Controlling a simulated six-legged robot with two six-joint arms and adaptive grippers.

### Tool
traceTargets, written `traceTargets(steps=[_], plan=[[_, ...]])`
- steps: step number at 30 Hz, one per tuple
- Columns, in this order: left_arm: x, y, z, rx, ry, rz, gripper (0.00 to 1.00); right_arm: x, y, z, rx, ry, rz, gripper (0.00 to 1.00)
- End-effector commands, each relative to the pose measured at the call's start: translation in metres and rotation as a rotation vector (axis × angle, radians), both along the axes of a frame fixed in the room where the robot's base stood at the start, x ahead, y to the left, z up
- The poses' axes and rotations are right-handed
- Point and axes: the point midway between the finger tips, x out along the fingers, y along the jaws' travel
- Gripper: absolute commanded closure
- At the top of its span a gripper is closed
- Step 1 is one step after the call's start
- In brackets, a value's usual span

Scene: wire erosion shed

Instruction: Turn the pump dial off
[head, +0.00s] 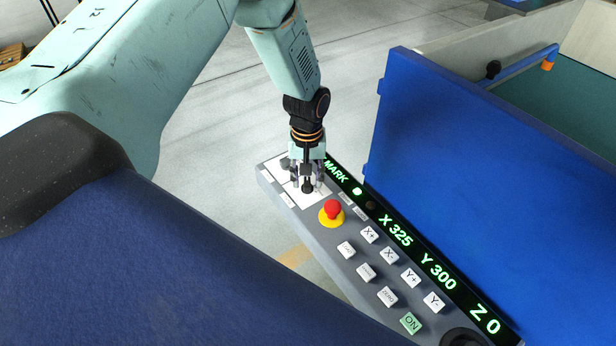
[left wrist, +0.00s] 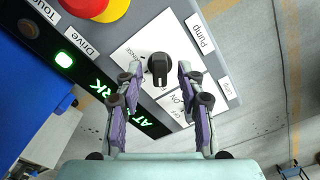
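The pump dial (left wrist: 158,66) is a black knob on a white plate (left wrist: 140,36) labelled Pump. In the head view the dial (head: 307,188) shows at the far left end of the grey control panel (head: 330,245). My left gripper (left wrist: 160,72) is open, its two purple-grey fingers on either side of the dial with gaps visible. In the head view my left gripper (head: 307,180) hangs down over the plate. My right gripper is not in view.
A red emergency button (head: 333,209) on a yellow base sits close to the plate. Several white keys and a green ON key (head: 411,322) follow along the panel. A lit display (head: 430,265) runs beside a blue tank wall (head: 460,190). Floor left of the panel is clear.

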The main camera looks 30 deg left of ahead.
Motion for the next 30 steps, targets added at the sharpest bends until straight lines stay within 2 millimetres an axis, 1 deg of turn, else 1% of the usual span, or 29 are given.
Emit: traceTargets(steps=[3,10,23,24,30], plan=[[0.0009,0.0,-0.0044,0.0,0.0,0.001,0.61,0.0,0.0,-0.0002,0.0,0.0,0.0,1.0],[0.0029,0.0001,-0.0043,0.0,0.0,0.0,0.62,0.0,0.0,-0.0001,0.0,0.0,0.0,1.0],[0.0032,-0.0001,-0.0041,0.0,0.0,0.0,0.99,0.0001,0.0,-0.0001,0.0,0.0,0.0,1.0],[0.0032,-0.0001,-0.0041,0.0,0.0,0.0,1.0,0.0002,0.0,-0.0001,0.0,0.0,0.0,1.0],[0.0033,0.0001,-0.0041,0.0,0.0,0.0,1.0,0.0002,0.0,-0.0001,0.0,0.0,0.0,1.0]])
